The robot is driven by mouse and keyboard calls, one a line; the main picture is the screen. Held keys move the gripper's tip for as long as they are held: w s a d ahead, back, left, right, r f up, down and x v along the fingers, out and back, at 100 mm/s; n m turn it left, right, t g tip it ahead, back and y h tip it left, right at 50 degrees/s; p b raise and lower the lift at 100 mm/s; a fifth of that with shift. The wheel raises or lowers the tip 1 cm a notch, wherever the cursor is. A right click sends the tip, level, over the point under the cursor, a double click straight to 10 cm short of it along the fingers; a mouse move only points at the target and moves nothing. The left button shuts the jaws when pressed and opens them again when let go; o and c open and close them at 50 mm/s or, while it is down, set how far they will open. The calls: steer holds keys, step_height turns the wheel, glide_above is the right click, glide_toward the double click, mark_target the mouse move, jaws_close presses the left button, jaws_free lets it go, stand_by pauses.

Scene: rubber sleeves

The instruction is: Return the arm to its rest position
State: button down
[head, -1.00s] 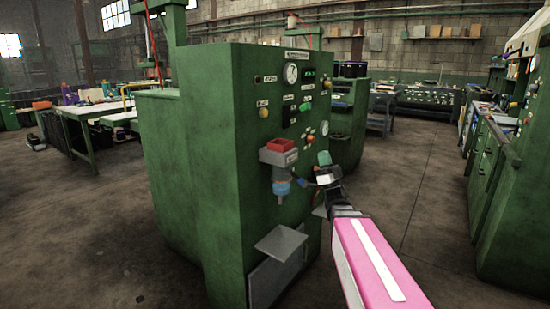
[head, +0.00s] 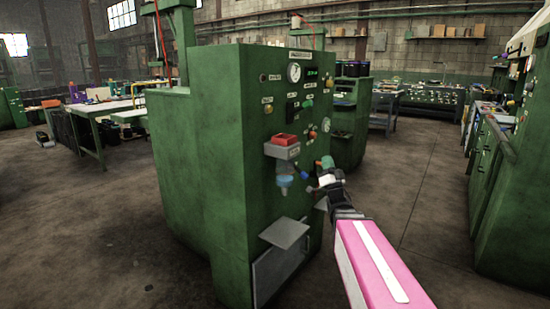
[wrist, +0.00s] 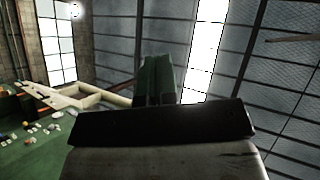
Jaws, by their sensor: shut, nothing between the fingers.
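My gripper (head: 327,162) is at the end of my pink and white arm, in front of the green machine's panel and right of its red-topped box. In the wrist view its two green fingers (wrist: 158,80) are together, with nothing seen between them. They point up toward the roof and windows. The wrist housing hides the lower part of that view. In the head view the gripper is small, and I cannot tell how far it is from the panel.
The green machine (head: 205,150) stands close ahead, with a red-topped box (head: 285,140) and a grey shelf (head: 284,232) jutting from its front. Green cabinets (head: 490,190) line the right side. A worktable (head: 100,108) stands at the left. The floor (head: 420,200) between machine and cabinets is clear.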

step_height(320, 180, down, 24)
steer(key=w+d+r+g+h, duration=0.1)
steer(key=d+g+h, duration=0.1)
steer(key=g+h, duration=0.9)
steer(key=s+a+f+n+g+y, duration=0.1)
steer(key=s+f+g+y, duration=0.1)
steer(key=s+f+g, duration=0.4)
steer(key=s+a+f+n+g+y, duration=0.1)
steer(key=s+a+f+n+g, duration=0.1)
steer(key=s+f+g, duration=0.5)
steer(key=s+g, duration=0.2)
steer(key=s, duration=0.3)
steer(key=shift+s+f+g+y, duration=0.25)
steer(key=shift+g+y, duration=0.15)
